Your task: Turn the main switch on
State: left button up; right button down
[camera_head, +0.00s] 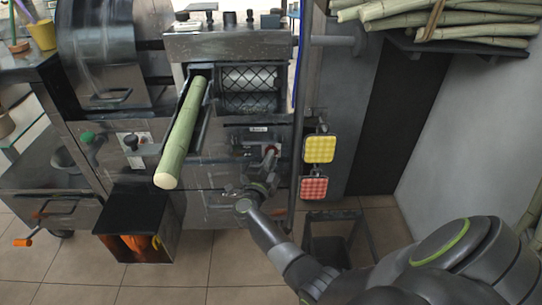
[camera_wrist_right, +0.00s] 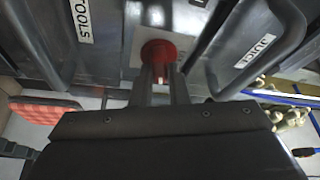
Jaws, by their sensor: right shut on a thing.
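The main switch appears to be the red knob (camera_wrist_right: 158,48) on a pale plate, seen in the right wrist view between the TOOLS and JUICE labels. In the head view the red knob (camera_head: 271,149) shows on the front of the press, partly hidden by my gripper. My right gripper (camera_wrist_right: 160,78) is shut on the red knob, with its two narrow fingers close together at the knob's face. In the head view my right gripper (camera_head: 268,164) reaches up to the knob from below. The knob's exact angle is hard to read. My left gripper is out of view.
A sugarcane stalk (camera_head: 181,138) lies in the feed chute. A yellow pad (camera_head: 319,149) and a red pad (camera_head: 314,188) hang right of the switch. A dark stool (camera_head: 335,222) stands near my right arm.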

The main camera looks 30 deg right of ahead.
jog(key=shift+m+g+p, duration=0.3)
jog(key=shift+m+p, duration=0.25)
jog(key=shift+m, duration=0.55)
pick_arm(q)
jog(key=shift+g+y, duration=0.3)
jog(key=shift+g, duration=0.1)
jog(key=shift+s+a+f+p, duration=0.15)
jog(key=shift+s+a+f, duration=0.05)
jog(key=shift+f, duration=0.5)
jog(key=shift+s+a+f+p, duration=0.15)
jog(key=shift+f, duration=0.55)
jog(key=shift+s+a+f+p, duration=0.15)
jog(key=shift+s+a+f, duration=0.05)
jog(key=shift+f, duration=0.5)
pick_arm(e)
jog(key=shift+m+g+y, duration=0.3)
jog(key=shift+m+y, duration=0.2)
jog(key=shift+m, duration=0.4)
jog(key=c, duration=1.4)
grip_release()
jog(key=shift+a, duration=0.1)
